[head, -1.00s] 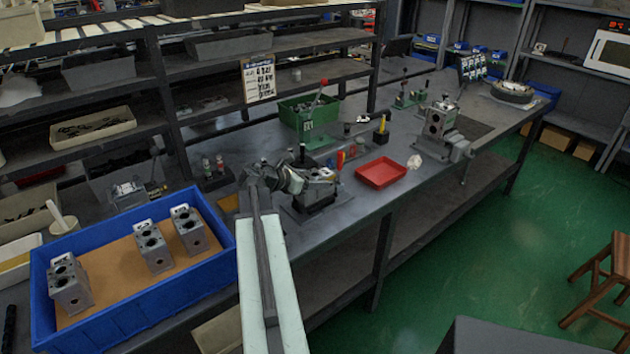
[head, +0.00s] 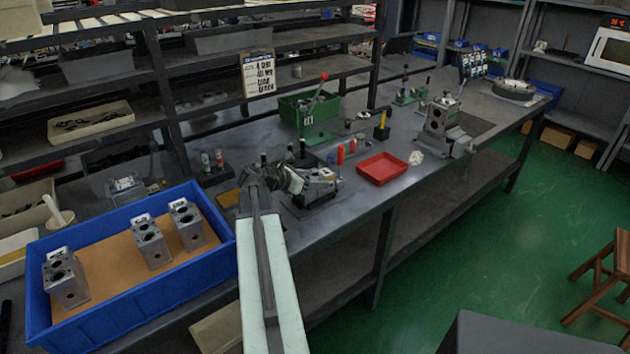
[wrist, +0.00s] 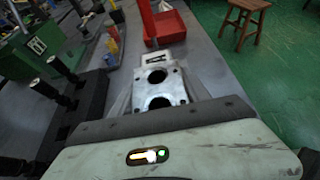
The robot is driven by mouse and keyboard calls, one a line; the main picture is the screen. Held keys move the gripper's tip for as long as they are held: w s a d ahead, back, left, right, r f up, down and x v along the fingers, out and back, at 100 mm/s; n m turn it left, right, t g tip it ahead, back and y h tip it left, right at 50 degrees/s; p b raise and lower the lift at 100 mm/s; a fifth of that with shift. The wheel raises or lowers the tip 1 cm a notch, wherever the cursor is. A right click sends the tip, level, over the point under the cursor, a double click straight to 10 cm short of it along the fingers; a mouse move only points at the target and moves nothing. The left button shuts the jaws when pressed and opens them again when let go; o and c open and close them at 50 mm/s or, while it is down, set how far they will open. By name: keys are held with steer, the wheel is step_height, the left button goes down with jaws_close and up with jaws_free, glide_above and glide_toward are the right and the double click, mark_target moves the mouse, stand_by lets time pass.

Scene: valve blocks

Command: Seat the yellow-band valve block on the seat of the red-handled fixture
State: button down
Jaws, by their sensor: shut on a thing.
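My gripper (head: 302,182) is shut on a grey valve block (head: 320,184). In the wrist view the held block (wrist: 158,88) shows two round bores and a white label on its far end. I cannot make out a yellow band on it. In the head view it appears over the near side of the bench; I cannot tell its exact height. A green fixture (head: 318,138) with an upright red-knobbed lever stands behind and is apart from the block. It also seems to show in the wrist view (wrist: 38,45) at upper left. Its seat is not clear to me.
A blue crate (head: 178,275) with three grey blocks is at left. A red tray (head: 382,167) lies right of the held block. A black base with posts (wrist: 75,110) is close by my gripper. Another grey fixture (head: 438,122) stands further right.

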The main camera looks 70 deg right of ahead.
steer(key=shift+f, duration=0.1)
steer(key=shift+c, duration=2.2)
jaws_free()
steer(key=shift+a, duration=0.1)
steer(key=p+v, duration=0.3)
steer(key=v, duration=0.4)
steer(key=shift+w+a, duration=0.2)
